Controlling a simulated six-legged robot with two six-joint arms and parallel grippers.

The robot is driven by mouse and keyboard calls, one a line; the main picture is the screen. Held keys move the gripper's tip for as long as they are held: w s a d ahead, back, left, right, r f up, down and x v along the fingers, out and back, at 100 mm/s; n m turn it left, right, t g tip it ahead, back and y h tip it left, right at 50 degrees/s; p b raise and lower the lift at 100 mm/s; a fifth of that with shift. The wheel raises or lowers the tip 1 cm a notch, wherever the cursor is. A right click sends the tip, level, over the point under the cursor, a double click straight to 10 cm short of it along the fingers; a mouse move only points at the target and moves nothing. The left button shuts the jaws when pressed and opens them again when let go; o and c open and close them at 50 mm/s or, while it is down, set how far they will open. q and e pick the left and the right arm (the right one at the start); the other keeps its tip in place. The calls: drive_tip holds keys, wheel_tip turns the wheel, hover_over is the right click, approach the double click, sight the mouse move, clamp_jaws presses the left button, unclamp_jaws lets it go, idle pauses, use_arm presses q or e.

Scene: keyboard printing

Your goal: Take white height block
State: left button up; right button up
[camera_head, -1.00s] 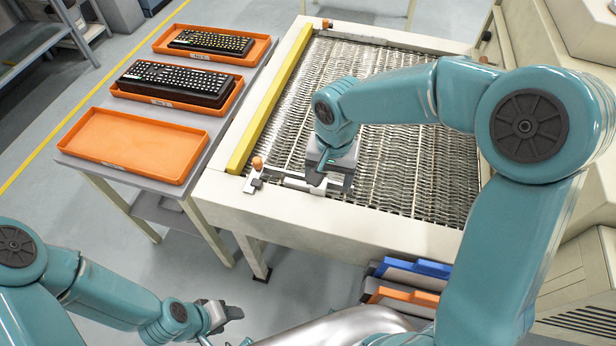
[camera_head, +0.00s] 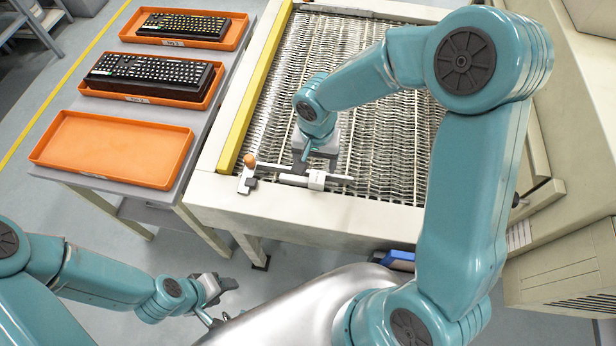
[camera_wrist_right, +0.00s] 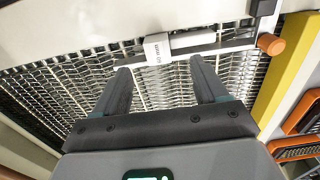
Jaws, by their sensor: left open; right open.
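The white height block (camera_head: 317,180) sits on a metal rail along the near edge of the conveyor mesh. In the right wrist view the white block (camera_wrist_right: 158,48) carries a small dark label that appears to read "mm". My right gripper (camera_head: 304,168) is open above the mesh, close to the block. In the right wrist view its two fingers (camera_wrist_right: 160,72) are spread, with the block just beyond the tips and nothing between them. My left gripper (camera_head: 224,290) is open and empty at the lower left, away from the conveyor.
The rail's left end has an orange knob (camera_head: 249,160). A yellow bar (camera_head: 254,88) runs along the conveyor's left side. Left of it, a grey table holds an empty orange tray (camera_head: 112,148) and two trays with black keyboards (camera_head: 150,70). A blue item (camera_head: 398,258) shows below the conveyor.

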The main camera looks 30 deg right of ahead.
sight(317, 180)
wheel_tip(317, 180, down, 3)
drive_tip(key=shift+w+r, duration=0.1)
drive_tip(key=shift+w, duration=0.05)
drive_tip(key=shift+s+f, duration=0.35)
drive_tip(key=shift+f, duration=0.15)
wheel_tip(317, 180, down, 5)
drive_tip(key=shift+d+r+p, duration=0.15)
drive_tip(key=shift+r+p, duration=0.05)
drive_tip(key=shift+p, duration=0.3)
drive_tip(key=shift+s+r, duration=0.1)
drive_tip(key=shift+s, duration=0.05)
clamp_jaws()
wheel_tip(317, 180, up, 20)
drive_tip(key=shift+b, duration=0.3)
